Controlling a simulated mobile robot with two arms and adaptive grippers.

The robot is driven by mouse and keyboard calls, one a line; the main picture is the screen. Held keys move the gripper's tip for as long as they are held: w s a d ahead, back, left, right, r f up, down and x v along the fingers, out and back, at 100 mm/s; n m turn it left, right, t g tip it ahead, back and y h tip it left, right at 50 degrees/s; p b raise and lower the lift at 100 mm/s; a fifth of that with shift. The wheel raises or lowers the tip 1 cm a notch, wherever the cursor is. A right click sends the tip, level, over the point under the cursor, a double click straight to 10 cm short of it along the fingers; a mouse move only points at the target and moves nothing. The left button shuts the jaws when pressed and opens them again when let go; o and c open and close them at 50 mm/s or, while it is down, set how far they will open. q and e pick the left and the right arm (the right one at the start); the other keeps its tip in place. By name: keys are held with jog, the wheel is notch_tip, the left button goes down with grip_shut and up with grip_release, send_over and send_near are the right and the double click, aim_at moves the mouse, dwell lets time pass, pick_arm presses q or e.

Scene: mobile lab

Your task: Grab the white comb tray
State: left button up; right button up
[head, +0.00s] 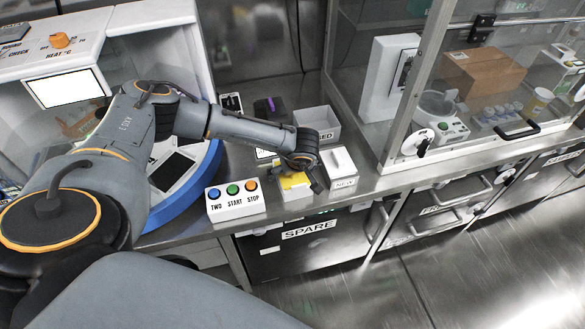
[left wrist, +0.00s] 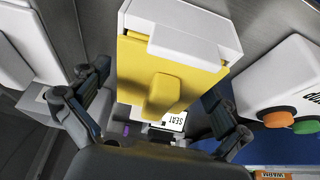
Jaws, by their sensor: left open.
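A white tray with a yellow top (head: 295,182) stands near the counter's front edge in the head view. It fills the middle of the left wrist view as a yellow plate with a raised yellow grip (left wrist: 162,95) and a white block (left wrist: 182,30) at one end. No comb teeth show, so I cannot tell for certain that this is the comb tray. My left gripper (head: 307,178) is over this tray, pointing down. In the left wrist view its open fingers (left wrist: 155,85) stand apart on either side of the yellow grip, with nothing held. My right gripper is not in view.
A lidded white box marked NEW (head: 341,166) stands close on the right. A white button box (head: 236,202) stands close on the left. An open grey bin (head: 318,121) is behind. A glass-fronted cabinet (head: 480,100) stands right; a blue-rimmed machine (head: 185,190) stands left.

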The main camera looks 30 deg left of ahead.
pick_arm(q)
jog(key=shift+f, duration=0.15)
jog(key=shift+c, duration=0.2)
jog(key=c, duration=1.1)
jog(key=shift+o, duration=0.2)
